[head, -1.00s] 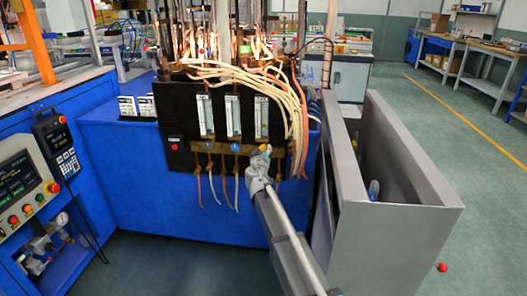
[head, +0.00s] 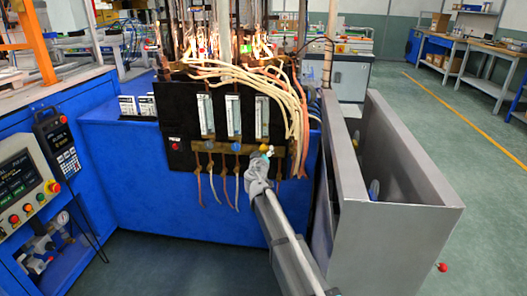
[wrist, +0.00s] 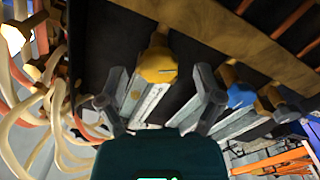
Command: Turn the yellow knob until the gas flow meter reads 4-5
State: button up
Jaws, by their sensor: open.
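The yellow knob (head: 264,148) sits on the brass manifold below the right-hand gas flow meter (head: 262,116). In the wrist view the yellow knob (wrist: 157,66) shows with a slot on its face. My gripper (wrist: 156,80) is open and empty, one finger on each side of the knob's line, with dark gaps between fingers and knob. I cannot tell how deep the fingertips reach. In the head view my gripper (head: 259,160) is just below the knob and partly blends with it. The meter's reading is too small to tell.
Two more flow meters (head: 206,115) (head: 233,115) stand to the left with blue knobs below. A blue knob (wrist: 240,95) lies just right of my right finger in the wrist view. Hoses (head: 295,95) hang at the right. A grey metal bin (head: 400,200) stands right of my arm.

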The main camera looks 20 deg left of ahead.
jog(key=v, duration=1)
jog(key=shift+c, duration=0.2)
